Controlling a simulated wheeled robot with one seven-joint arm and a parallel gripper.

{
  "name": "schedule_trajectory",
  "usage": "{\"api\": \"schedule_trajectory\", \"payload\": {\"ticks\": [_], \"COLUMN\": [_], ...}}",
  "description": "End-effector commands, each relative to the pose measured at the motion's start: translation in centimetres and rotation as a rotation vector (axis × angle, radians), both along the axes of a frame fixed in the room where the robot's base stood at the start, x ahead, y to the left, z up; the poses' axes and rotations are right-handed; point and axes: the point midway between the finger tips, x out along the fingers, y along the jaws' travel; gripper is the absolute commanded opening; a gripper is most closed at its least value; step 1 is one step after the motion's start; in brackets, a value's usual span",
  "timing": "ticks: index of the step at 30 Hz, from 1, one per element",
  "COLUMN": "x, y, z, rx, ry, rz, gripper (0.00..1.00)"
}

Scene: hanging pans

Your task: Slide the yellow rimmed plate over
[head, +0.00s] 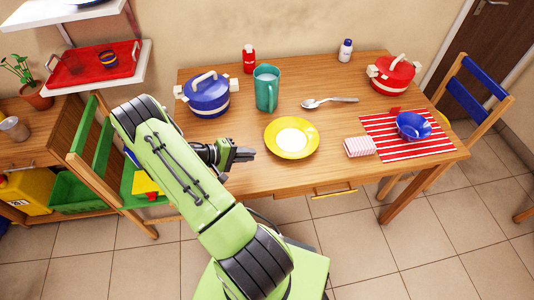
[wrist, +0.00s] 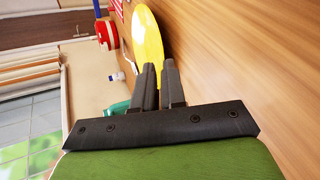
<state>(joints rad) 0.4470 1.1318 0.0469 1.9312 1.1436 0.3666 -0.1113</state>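The yellow rimmed plate (head: 292,138), with a white centre, lies flat on the wooden table, near its middle. My gripper (head: 246,154) is left of the plate, with a short gap between its tips and the rim in the head view. In the wrist view, the plate (wrist: 148,38) shows as a yellow disc just beyond the fingertips. My gripper (wrist: 160,68) has its fingers close together with nothing seen between them. I cannot tell whether they touch the plate.
A blue pot (head: 207,96) stands back left. A folded striped cloth (head: 359,146) and a striped mat (head: 440,143) with a blue bowl (head: 413,125) are to the right. Bare wood surrounds the plate.

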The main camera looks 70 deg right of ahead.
Motion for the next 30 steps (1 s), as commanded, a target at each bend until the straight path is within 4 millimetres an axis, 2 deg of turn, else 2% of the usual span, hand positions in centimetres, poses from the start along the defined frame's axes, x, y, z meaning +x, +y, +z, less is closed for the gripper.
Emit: {"api": "schedule_trajectory", "payload": {"ticks": [9,15,27,30], "x": [-4.3,-6.3,-6.9,-6.9], "y": [-4.0,-6.0,-6.7,-6.7], "z": [-3.1,-4.5,-4.9,-4.9], "rx": [0.002,0.001,0.001,0.001], "ry": [0.0,-0.001,-0.001,-0.001], "rz": [-0.005,-0.003,0.001,0.001], "gripper": [0.11,0.11,0.11,0.0]}}
